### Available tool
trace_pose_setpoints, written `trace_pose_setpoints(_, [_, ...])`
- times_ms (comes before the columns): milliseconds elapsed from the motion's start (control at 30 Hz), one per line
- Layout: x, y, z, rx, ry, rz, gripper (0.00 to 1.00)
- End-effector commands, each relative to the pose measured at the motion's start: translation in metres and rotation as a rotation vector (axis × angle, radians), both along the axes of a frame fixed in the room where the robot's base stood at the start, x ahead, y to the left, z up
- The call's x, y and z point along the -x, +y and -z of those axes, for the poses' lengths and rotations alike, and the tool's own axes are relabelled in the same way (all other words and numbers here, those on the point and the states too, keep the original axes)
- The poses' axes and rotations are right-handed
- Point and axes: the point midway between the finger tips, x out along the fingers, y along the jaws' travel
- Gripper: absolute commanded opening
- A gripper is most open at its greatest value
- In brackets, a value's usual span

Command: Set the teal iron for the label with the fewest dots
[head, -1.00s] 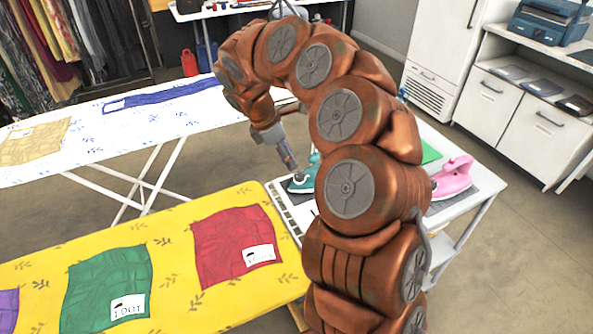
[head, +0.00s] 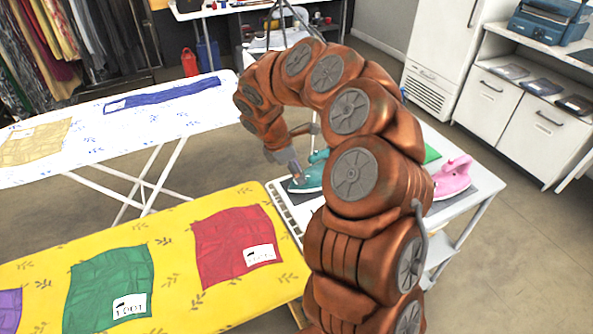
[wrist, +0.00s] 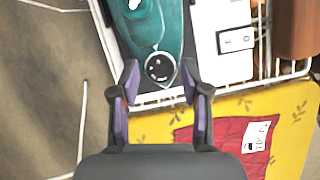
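The teal iron (head: 312,176) stands on the small white table, partly hidden behind my arm in the head view. In the wrist view the teal iron (wrist: 155,30) shows a round black dial (wrist: 159,67) with small light marks; its setting is too small to read. My gripper (wrist: 159,75) is open, its two fingertips on either side of the dial; I cannot tell whether they touch it. The green cloth (head: 108,282) has a white label (head: 129,306) that seems to read 1 DOT. The red cloth (head: 226,240) has a label (head: 260,255) too blurred to read.
A pink iron (head: 454,178) stands at the right of the same table. A yellow ironing board (head: 172,222) is in front and a white ironing board (head: 60,120) behind, with a blue cloth (head: 165,95) and a tan cloth (head: 35,140).

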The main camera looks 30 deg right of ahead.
Motion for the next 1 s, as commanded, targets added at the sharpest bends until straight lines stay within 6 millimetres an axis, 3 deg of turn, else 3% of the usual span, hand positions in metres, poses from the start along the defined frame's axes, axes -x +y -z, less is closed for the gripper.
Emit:
trace_pose_setpoints(67, [0.0,0.0001,-0.0001,0.0,0.0,0.0,0.35])
trace_pose_setpoints(400, [0.0001,0.0002,0.0,0.0,0.0,-0.001,0.0])
trace_pose_setpoints(767, [-0.0001,-0.0003,0.0013,0.001,0.003,0.051,0.0])
trace_pose_setpoints(1000, [-0.0014,-0.0018,0.0016,0.002,0.003,0.206,0.0])
